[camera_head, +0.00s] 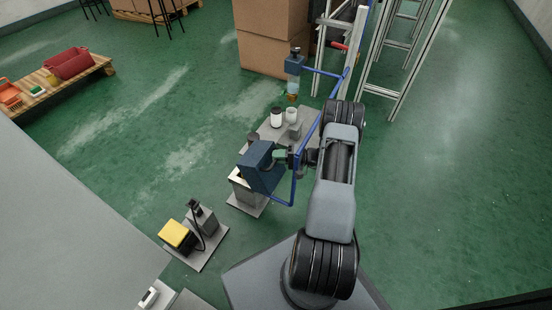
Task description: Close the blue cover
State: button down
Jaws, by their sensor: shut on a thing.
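The blue cover (261,167) is a dark blue box-like hood tilted above a light metal station base (245,195). It stands open at an angle over the base. My gripper (283,157) is at the cover's right side, shut on a part of the cover. The fingertips are small and partly hidden by my wrist, so the exact grasp point is unclear. A thin blue bar frame (293,190) runs beside the cover and my wrist.
A yellow-topped unit (174,234) stands on a plate at lower left. Two small cylinders (277,117) and a post with a blue head (294,65) stand behind. Cardboard boxes (270,38) and metal frames (395,55) are at the back. Green floor is open at right.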

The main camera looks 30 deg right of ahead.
jog(key=c, duration=1.1)
grip_release()
jog(key=shift+c, duration=0.2)
jog(key=p+v, duration=0.2)
jog(key=v, duration=1.1)
jog(key=shift+s+d, duration=0.2)
jog(key=shift+d, duration=0.15)
